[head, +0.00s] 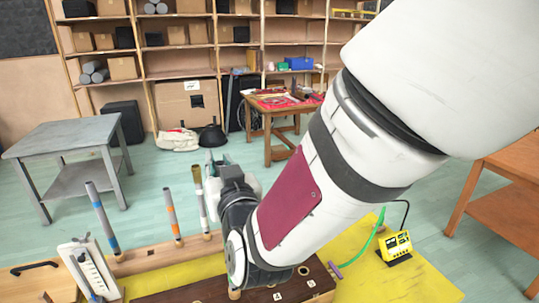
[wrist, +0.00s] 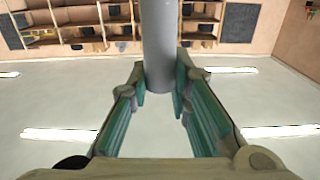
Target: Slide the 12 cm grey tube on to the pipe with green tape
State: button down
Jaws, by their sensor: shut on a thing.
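My gripper (head: 218,168) is shut on a grey tube (wrist: 160,45), which stands between the teal finger pads in the wrist view. In the head view my arm hides most of the gripper, and I cannot make out the tube clearly. Several upright pipes stand on a wooden base: one with blue tape (head: 104,218), one with orange tape (head: 172,215), and a pale one with an olive-brown top (head: 199,185) just left of my gripper. I see no clearly green tape; the arm may hide that pipe. I cannot tell whether the held tube touches any pipe.
A yellow device (head: 396,247) with a green cable stands right. A white tilted panel (head: 92,272) stands at left front. A grey table (head: 70,137), wooden table and shelves are farther back.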

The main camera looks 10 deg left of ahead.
jog(key=shift+f+b, duration=0.45)
jog(key=shift+f, duration=0.45)
jog(key=c, duration=1.4)
grip_release()
notch_tip(320, 180, up, 10)
jog(key=shift+r, duration=0.1)
